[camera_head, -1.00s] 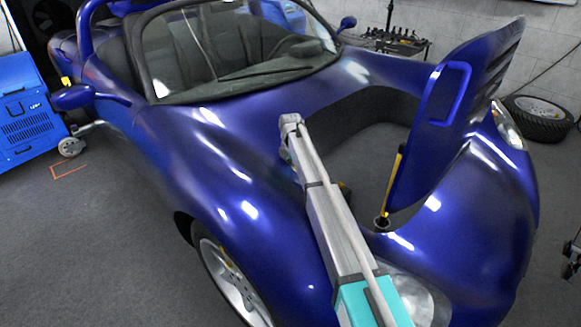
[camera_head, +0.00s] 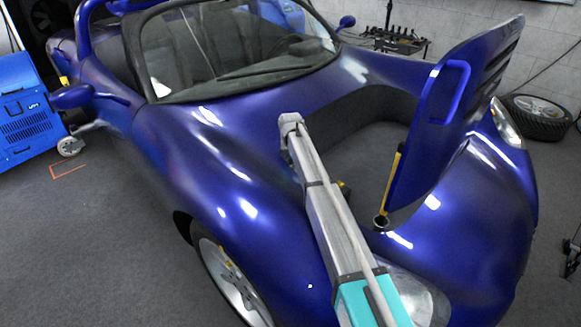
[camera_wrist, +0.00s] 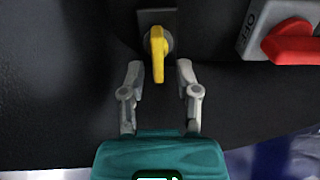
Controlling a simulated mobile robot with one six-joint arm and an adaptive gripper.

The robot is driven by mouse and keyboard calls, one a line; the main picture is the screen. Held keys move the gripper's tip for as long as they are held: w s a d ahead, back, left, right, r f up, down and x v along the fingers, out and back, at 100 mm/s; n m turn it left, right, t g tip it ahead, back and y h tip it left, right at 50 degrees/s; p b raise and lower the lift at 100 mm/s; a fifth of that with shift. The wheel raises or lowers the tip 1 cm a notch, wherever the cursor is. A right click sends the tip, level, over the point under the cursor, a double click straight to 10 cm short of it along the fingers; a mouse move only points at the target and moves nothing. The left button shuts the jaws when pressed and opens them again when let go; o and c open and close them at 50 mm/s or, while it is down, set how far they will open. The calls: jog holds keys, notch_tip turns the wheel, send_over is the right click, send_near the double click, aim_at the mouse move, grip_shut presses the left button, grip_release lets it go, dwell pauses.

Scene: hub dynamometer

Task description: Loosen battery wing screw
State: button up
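A yellow wing screw (camera_wrist: 158,52) shows in the wrist view on a dark block at the top middle, with its handle pointing down toward my gripper. My gripper (camera_wrist: 158,75) is open, one finger on each side of the handle's lower end. Gaps show between both fingertips and the yellow handle. In the head view my arm reaches over the car's front opening. There my gripper and the wing screw are hidden or too small to make out.
A red switch handle (camera_wrist: 292,43) on a grey plate marked OFF is at the right of the wrist view. The blue car (camera_head: 150,130) has its front lid (camera_head: 430,130) raised on the right, beside a yellow strut (camera_head: 390,185). A wheel (camera_head: 540,115) lies at the far right.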

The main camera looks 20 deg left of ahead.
jog(key=shift+a+m, duration=0.1)
jog(key=shift+m, duration=0.3)
